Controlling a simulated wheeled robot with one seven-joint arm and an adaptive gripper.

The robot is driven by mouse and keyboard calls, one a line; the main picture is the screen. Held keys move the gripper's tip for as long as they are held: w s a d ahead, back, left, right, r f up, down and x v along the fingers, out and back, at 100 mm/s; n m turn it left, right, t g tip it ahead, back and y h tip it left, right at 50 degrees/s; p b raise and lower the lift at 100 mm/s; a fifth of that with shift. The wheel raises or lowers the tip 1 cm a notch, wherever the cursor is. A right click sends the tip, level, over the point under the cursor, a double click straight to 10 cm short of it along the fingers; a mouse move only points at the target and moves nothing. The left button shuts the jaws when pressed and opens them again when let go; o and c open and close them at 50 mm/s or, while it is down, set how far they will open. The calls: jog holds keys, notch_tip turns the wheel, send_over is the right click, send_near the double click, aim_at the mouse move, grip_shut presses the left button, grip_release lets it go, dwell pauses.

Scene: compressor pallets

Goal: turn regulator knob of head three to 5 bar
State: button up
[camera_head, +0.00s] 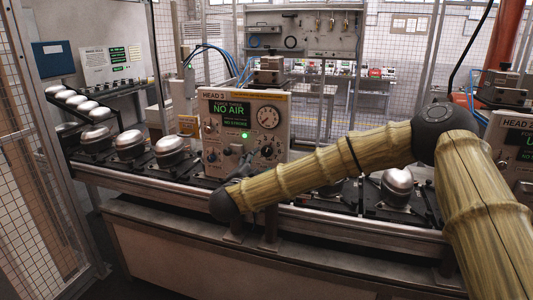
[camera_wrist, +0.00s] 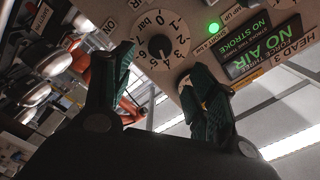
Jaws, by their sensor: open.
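The head three panel (camera_head: 220,148) is a pale box whose screen (camera_head: 228,112) reads NO AIR, with a lit green lamp. Its round black regulator knob (camera_wrist: 159,46) sits on a white bar dial (camera_wrist: 178,30) in the wrist view. The knob's pointer mark is too small to read. The knob also shows low on the panel in the head view (camera_head: 267,151). My gripper (camera_wrist: 161,64) is open, its green-padded fingers spread on either side of the dial in the picture. The knob shows between the fingertips. I cannot tell whether either finger touches it.
A round gauge (camera_head: 268,117) sits above the knob. Silvery compressor domes (camera_head: 130,144) stand on dark pallets along the conveyor rail (camera_head: 140,188). Another head panel (camera_head: 515,150) is at the right. A mesh fence (camera_head: 35,190) stands at the left.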

aim_at(267, 152)
jog(key=p+x, duration=0.3)
jog(key=x, duration=0.7)
jog(key=shift+f+p, duration=0.15)
jog(key=shift+p, duration=0.25)
jog(key=c, duration=1)
